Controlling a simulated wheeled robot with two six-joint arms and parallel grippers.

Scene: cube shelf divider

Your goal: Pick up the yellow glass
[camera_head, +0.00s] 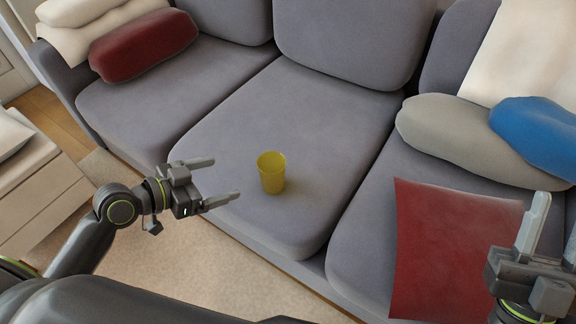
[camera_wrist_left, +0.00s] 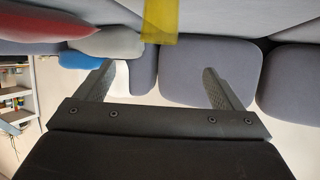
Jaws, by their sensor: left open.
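The yellow glass (camera_head: 271,174) stands upright on the middle grey sofa cushion (camera_head: 300,125), near its front. My left gripper (camera_head: 226,178) is open and empty just to the left of the glass, its fingers pointing toward it with a gap between. In the left wrist view, which looks upside down, the glass (camera_wrist_left: 160,20) shows at the top edge, cut off, beyond the open fingers of the left gripper (camera_wrist_left: 158,78). My right gripper (camera_head: 555,225) is at the right edge of the head view, partly cut off, with its fingers apart and away from the glass.
A dark red pillow (camera_head: 143,46) lies on the left cushion. A grey pillow (camera_head: 455,135), a blue pillow (camera_head: 540,132) and a red cloth-like cushion (camera_head: 450,255) lie on the right. A low wooden table (camera_head: 40,205) stands at left. The cushion around the glass is clear.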

